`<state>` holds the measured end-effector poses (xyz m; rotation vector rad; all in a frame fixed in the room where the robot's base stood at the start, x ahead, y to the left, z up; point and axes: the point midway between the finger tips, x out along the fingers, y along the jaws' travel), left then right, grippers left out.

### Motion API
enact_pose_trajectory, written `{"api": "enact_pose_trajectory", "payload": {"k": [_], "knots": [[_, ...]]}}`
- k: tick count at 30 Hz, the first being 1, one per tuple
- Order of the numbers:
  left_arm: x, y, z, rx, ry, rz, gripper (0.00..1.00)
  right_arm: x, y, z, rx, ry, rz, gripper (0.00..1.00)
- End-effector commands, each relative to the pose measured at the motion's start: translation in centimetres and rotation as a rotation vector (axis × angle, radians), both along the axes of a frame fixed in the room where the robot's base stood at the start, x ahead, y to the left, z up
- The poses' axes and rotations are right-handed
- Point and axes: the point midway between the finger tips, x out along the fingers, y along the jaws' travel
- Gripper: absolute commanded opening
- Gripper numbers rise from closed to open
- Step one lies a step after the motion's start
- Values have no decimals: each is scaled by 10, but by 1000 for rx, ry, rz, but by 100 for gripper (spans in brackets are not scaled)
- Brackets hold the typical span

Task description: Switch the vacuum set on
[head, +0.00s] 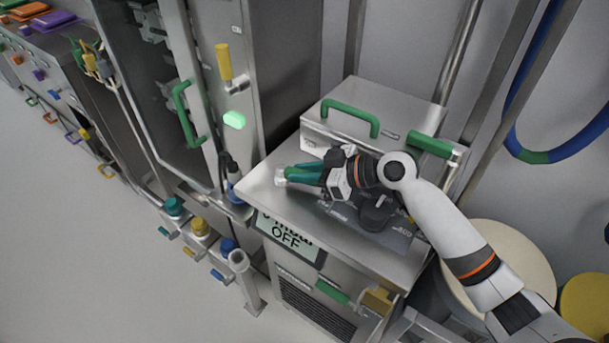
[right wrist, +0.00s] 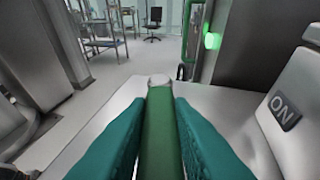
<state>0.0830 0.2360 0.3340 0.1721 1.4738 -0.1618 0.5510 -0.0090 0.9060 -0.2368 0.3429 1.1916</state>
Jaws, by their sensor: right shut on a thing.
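The vacuum set is a steel cabinet (head: 340,255) with a flat top. Its front display (head: 290,238) reads "OFF"; the line above is partly cut off. My right gripper (head: 290,174) is over the cabinet top, its teal fingers shut on a green lever. In the right wrist view the lever (right wrist: 160,130) lies lengthwise between the two fingers, its pale round end (right wrist: 159,80) sticking out past them. A metal block marked "ON" (right wrist: 284,112) stands to the right of the fingers there. The lever's base is hidden. My left gripper is not in view.
A steel box (head: 375,115) with a green handle (head: 350,116) stands behind. A tall cabinet with a green handle (head: 185,115) and lit green lamp (head: 234,120) is at left. Several capped valves (head: 200,228) sit low down. The floor at left is clear.

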Motion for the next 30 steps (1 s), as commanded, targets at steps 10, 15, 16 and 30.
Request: {"api": "enact_pose_trajectory", "payload": {"k": [10,15,16,30], "knots": [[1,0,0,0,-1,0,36,0,0,1,1,0,-1,42],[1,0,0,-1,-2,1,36,0,0,1,0,0,-1,42],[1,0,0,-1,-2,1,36,0,0,2,1,-1,-1,42],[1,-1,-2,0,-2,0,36,1,0,79,0,-6,-1,42]]}}
